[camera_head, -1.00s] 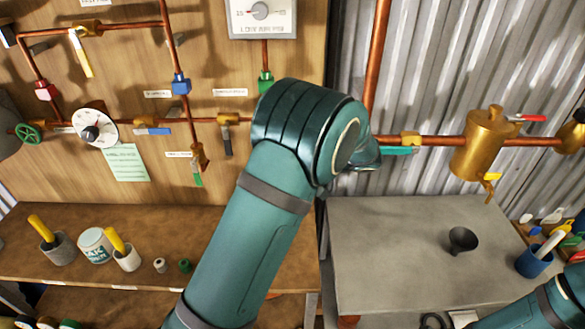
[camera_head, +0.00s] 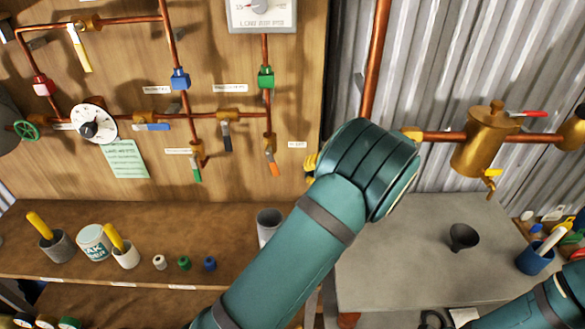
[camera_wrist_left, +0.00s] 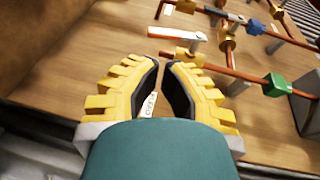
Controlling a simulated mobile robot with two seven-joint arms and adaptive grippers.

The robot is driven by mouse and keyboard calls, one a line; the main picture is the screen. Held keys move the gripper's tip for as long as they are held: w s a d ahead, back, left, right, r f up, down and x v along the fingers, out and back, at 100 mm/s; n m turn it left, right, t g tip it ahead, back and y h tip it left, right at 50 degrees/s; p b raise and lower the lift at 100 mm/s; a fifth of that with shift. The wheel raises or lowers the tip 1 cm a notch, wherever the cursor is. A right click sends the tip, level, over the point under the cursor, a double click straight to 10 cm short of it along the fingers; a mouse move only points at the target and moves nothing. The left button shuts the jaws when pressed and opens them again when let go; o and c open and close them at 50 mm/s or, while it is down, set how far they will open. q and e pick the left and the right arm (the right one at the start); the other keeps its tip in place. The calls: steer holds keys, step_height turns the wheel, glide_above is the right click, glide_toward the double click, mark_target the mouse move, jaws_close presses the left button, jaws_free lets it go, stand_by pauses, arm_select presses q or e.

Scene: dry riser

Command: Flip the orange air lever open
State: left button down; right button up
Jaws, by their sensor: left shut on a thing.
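The orange air lever (camera_head: 273,168) hangs down from a brass valve (camera_head: 268,143) at the lower right of the wooden board. In the left wrist view a pale lever with an orange end (camera_wrist_left: 156,32) lies beyond the fingertips. My left gripper (camera_head: 310,166) is just right of the lever, apart from it, mostly hidden behind my teal wrist. In the left wrist view its yellow fingers (camera_wrist_left: 161,65) are close together at the tips, with a narrow gap. I cannot make out what they are shut on. My right gripper is out of view.
Copper pipes, a green block (camera_head: 265,77) and other levers surround the orange lever. A small white label (camera_head: 297,144) is beside the gripper. A grey cup (camera_head: 268,226) stands on the shelf below. A brass vessel (camera_head: 482,140) is on the right.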

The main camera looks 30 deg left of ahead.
arm_select(q)
steer(key=v, duration=0.5)
steer(key=shift+d, duration=0.25)
